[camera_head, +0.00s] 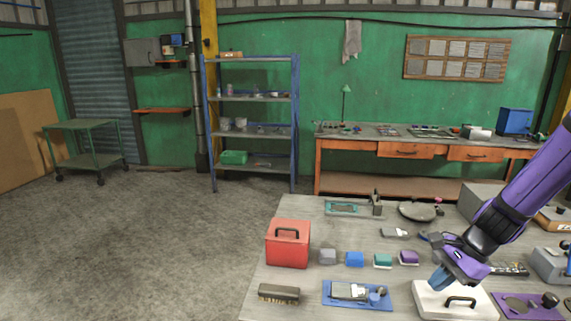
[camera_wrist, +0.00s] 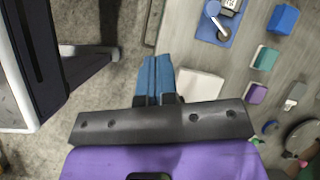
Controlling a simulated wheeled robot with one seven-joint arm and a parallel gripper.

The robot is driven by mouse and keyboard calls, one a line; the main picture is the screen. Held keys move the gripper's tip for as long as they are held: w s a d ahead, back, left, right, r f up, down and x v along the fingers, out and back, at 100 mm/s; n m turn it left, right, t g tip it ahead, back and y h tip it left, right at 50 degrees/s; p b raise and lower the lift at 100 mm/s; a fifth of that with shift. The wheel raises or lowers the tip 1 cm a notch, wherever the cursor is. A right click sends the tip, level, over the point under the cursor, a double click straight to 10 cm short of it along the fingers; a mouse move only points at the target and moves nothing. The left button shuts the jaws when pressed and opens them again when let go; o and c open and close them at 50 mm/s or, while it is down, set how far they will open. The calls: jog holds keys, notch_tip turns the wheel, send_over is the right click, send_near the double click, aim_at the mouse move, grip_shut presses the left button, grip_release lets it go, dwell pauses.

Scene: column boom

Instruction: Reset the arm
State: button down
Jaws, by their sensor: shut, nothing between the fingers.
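My purple arm reaches in from the right in the head view. My gripper (camera_head: 440,279) hangs above the front right of the worktable (camera_head: 256,291), close over a white box with a dark handle (camera_head: 430,302). In the wrist view the two blue fingers of my gripper (camera_wrist: 155,72) lie side by side, closed together, with nothing between them. The white box (camera_wrist: 200,86) shows just right of the fingers there, partly hidden by the gripper body.
A red box (camera_head: 288,249), a brush (camera_head: 279,293), several small coloured blocks (camera_head: 355,259) and a blue tray (camera_head: 381,302) with items stand left of my gripper. Grey boxes (camera_head: 550,265) stand to the right. The floor (camera_head: 150,245) left of the table is clear.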

jog(key=s+a+r+n+t+h, duration=0.2)
jog(key=s+r+n, duration=0.5)
jog(key=r, duration=0.6)
jog(key=s+a+r+n+t+h, duration=0.2)
jog(key=s+r+n, duration=0.6)
jog(key=r, duration=0.5)
jog(key=shift+s+t+h, duration=0.4)
jog(key=shift+s+h, duration=0.5)
jog(key=shift+s, duration=0.05)
jog(key=shift+f, duration=0.1)
